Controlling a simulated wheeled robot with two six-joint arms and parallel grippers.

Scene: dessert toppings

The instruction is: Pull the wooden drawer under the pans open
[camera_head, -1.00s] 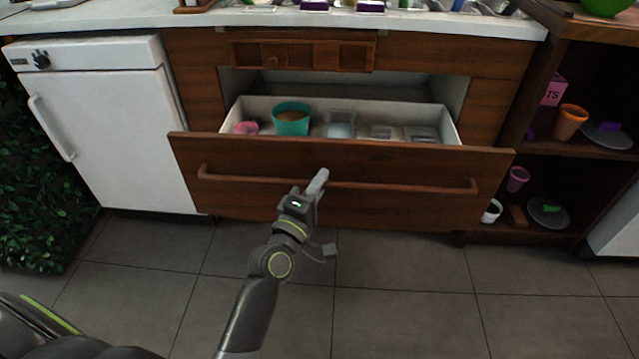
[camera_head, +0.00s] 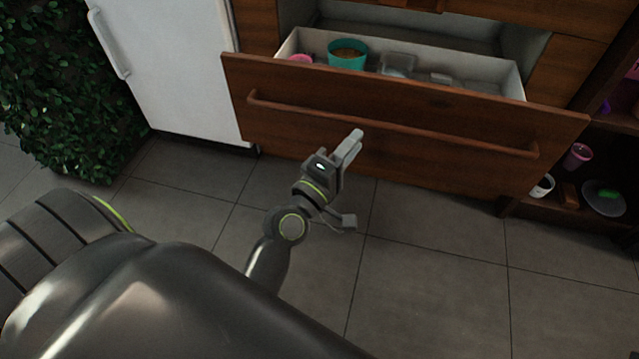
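The wooden drawer (camera_head: 290,118) stands pulled out from the cabinet, and its white inside shows. Its long wooden handle bar (camera_head: 450,137) runs across the front. Inside are a teal cup (camera_head: 347,56), a pink item (camera_head: 300,59) and clear containers (camera_head: 397,65). My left gripper (camera_head: 353,143) is in front of the drawer, with its fingertips just below the handle in the picture and seemingly apart from it. My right gripper is not in view.
A white appliance (camera_head: 180,65) stands left of the drawer, with a leafy hedge (camera_head: 60,90) beyond it. A dark shelf at right holds a pink cup (camera_head: 577,156) and a grey plate (camera_head: 604,198). The tiled floor (camera_head: 430,260) in front is clear.

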